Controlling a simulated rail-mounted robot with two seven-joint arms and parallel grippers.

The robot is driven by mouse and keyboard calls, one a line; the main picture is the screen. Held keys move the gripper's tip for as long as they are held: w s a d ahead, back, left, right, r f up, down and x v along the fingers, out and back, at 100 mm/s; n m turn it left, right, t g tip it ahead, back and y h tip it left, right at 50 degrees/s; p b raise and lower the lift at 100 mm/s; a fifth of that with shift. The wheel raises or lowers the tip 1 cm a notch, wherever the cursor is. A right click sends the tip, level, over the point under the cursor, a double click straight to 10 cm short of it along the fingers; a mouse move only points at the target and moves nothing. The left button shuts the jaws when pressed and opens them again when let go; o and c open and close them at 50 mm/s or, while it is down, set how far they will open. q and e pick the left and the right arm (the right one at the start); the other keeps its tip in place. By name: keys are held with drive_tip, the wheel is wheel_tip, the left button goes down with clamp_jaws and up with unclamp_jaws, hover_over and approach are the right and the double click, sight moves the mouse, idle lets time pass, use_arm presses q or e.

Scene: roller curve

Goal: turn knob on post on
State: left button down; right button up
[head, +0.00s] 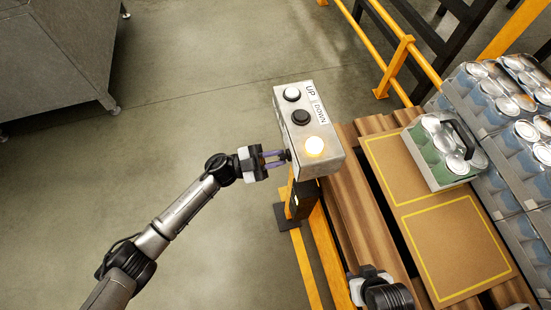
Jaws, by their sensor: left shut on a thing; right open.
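A grey control box (297,113) stands on a post with a yellow-and-black base, in the middle of the head view. Its top has UP and DOWN labels, a white button (291,94), a black button (300,117) and a glowing warm-white lamp (314,146). A small dark knob (288,156) sits on the box's left side near the lamp end. My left gripper (282,158) reaches in from the left, its purple-tinted fingers shut on the knob. The fingers partly hide the knob, so its angle is unclear. My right gripper (368,272) is open at the bottom, over the wooden slats, away from the box.
A wooden pallet (350,210) with cardboard sheets (455,245) lies right of the post. Yellow rails (405,40) run behind. A grey cabinet (60,60) is far left; the floor between is clear.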

use_arm(q)
drive_tip(key=shift+r+m+g+b, duration=0.15)
drive_tip(key=shift+m+g, duration=0.15)
drive_tip(key=shift+m, duration=0.3)
drive_tip(key=shift+m+g+b, duration=0.15)
drive_tip(key=shift+m+g, duration=0.15)
drive_tip(key=shift+m, duration=0.3)
drive_tip(key=shift+d+m, duration=0.1)
drive_tip(key=shift+m, duration=0.2)
drive_tip(key=c, duration=1.1)
unclamp_jaws()
drive_tip(key=shift+s, duration=0.1)
drive_tip(key=shift+a+f+y, duration=0.3)
drive_tip(key=shift+a, duration=0.25)
drive_tip(key=v, duration=0.6)
drive_tip(key=b+v, duration=0.1)
drive_tip(key=v, duration=0.5)
drive_tip(key=shift+w+a, duration=0.2)
drive_tip(key=shift+w, duration=0.05)
